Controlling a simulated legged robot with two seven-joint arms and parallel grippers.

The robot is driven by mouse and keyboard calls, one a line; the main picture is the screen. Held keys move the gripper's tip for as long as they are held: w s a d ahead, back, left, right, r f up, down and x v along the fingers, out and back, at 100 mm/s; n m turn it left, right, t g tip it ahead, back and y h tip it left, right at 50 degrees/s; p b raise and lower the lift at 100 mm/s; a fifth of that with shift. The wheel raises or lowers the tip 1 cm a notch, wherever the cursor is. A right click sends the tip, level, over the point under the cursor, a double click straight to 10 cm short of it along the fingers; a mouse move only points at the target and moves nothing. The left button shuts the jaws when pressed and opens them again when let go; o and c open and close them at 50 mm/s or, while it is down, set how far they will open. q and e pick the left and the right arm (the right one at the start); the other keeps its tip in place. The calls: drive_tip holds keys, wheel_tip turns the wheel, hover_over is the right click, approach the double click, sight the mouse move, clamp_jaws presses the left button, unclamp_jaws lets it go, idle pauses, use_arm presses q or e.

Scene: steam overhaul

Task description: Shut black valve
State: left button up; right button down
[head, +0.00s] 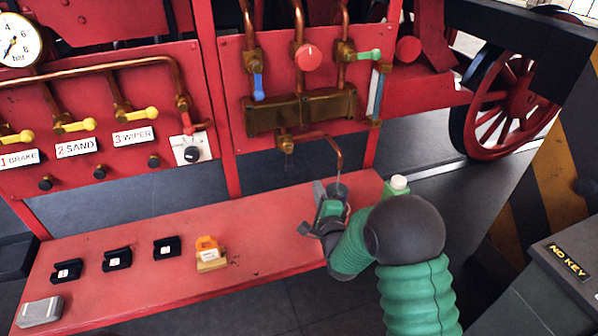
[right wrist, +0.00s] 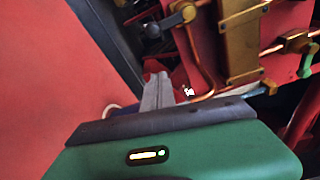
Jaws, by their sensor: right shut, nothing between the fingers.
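A valve with a black lever (right wrist: 180,14) shows at the top of the right wrist view, on a brass fitting. In the head view its brass body (head: 286,142) sits below the brass block, with a small dark part hanging under it. The lever's exact angle is hard to tell. My right gripper (head: 318,190) is shut and empty, low over the right end of the red bench, below and right of the valve and apart from it. Its closed grey fingers also show in the right wrist view (right wrist: 158,88). My left gripper is out of view.
A copper pipe (head: 338,155) bends down close to my right gripper, above a dark cup-like thing (head: 338,190). The red bench (head: 275,220) carries an orange block (head: 209,251) and black holders. Blue (head: 258,87) and green (head: 369,55) levers and a red knob (head: 307,58) are above.

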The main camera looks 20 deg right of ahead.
sight(289, 159)
drive_tip(key=w+a+p, duration=0.1)
drive_tip(key=w+a, duration=0.2)
drive_tip(key=w, duration=0.5)
drive_tip(key=shift+w+r, duration=0.2)
drive_tip(key=shift+r, duration=0.05)
